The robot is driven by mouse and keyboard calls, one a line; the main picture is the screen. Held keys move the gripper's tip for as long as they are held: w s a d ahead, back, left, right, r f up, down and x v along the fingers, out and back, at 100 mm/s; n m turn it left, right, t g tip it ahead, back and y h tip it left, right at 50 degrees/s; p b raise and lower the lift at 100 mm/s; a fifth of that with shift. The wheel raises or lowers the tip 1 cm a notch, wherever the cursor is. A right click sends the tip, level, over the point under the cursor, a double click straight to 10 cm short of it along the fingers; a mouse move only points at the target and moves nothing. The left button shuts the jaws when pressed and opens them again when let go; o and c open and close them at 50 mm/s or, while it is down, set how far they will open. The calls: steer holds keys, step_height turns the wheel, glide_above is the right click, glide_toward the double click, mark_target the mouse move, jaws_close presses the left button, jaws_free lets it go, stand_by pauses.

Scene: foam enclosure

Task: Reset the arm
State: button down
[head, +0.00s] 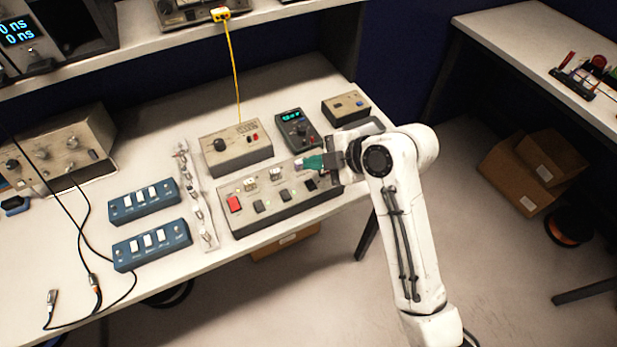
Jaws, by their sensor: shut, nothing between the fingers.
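My white arm reaches in from the lower right of the head view and bends at its elbow beside the bench. My gripper (303,164), with green on its fingers, is shut and empty. It is over the right part of a grey control box (285,212) that has a red switch and several dark buttons. I cannot tell whether the fingertips touch the box. The arm's end hides the box's right end.
Two blue switch boxes (152,245), a beige box (235,148) with a yellow cable and a dark meter (297,129) stand on the workbench (70,215). A shelf (150,52) runs behind. Cardboard boxes (530,172) lie on the floor at right. Loose black cables lie at left.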

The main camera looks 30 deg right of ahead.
stand_by(0.3)
steer(key=s+d+f+m+g+h+b, duration=0.1)
steer(key=s+d+f+m+g+h, duration=0.1)
steer(key=s+f+m, duration=0.3)
steer(key=s+d+f+m+g+h+b, duration=0.1)
steer(key=s+f+m, duration=0.4)
steer(key=s, duration=0.9)
steer(key=s+d+f+m+g+h+b, duration=0.1)
steer(key=s+d+f+m+g+h, duration=0.2)
steer(key=s+f+m, duration=0.3)
steer(key=s+d+m+g, duration=0.1)
steer(key=s+m, duration=0.1)
steer(key=s, duration=0.1)
steer(key=shift+s+d, duration=0.15)
steer(key=shift+s, duration=0.1)
